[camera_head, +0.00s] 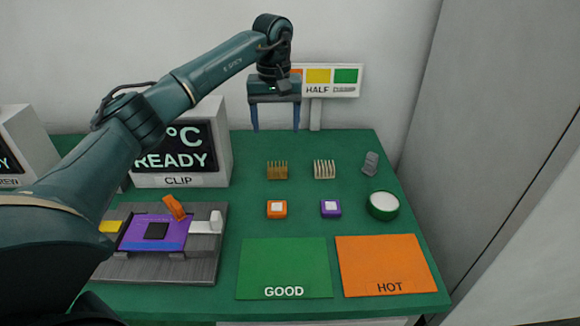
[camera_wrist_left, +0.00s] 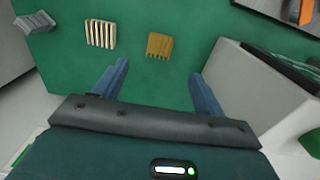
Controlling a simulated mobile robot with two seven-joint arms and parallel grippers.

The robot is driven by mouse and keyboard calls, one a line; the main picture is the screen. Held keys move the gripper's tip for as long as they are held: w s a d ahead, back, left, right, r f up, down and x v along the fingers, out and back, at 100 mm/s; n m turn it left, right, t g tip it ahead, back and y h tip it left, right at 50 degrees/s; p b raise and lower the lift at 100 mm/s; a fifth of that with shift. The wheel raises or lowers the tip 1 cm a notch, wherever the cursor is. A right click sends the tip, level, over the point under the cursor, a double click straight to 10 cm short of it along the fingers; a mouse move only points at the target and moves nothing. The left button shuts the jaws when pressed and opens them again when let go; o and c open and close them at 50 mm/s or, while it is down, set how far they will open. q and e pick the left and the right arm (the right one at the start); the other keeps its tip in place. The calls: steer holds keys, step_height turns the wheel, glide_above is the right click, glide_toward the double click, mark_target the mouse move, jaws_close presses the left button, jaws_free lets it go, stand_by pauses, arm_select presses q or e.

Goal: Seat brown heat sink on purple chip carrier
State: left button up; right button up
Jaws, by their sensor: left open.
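The brown heat sink (camera_head: 277,170), a small finned block, stands on the green table behind an orange block. In the left wrist view the brown heat sink (camera_wrist_left: 159,46) lies just beyond the fingertips, roughly between their lines. My right gripper is not seen.
A cream heat sink (camera_head: 324,169) and a grey piece (camera_head: 370,163) stand to the right. Orange (camera_head: 277,209) and purple (camera_head: 330,208) white-topped blocks and a round green-rimmed dish (camera_head: 382,205) are in front. GOOD (camera_head: 284,265) and HOT (camera_head: 386,263) mats lie nearest. A READY display box (camera_head: 222,130) stands back left.

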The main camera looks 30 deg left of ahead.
mark_target(277, 170)
arm_select(q)
steer(key=f, duration=1.2)
steer(key=shift+s+d+f, duration=0.15)
steer(key=shift+s+f, duration=0.1)
steer(key=shift+f, duration=0.15)
steer(key=shift+c, duration=0.2)
steer(key=c, duration=1)
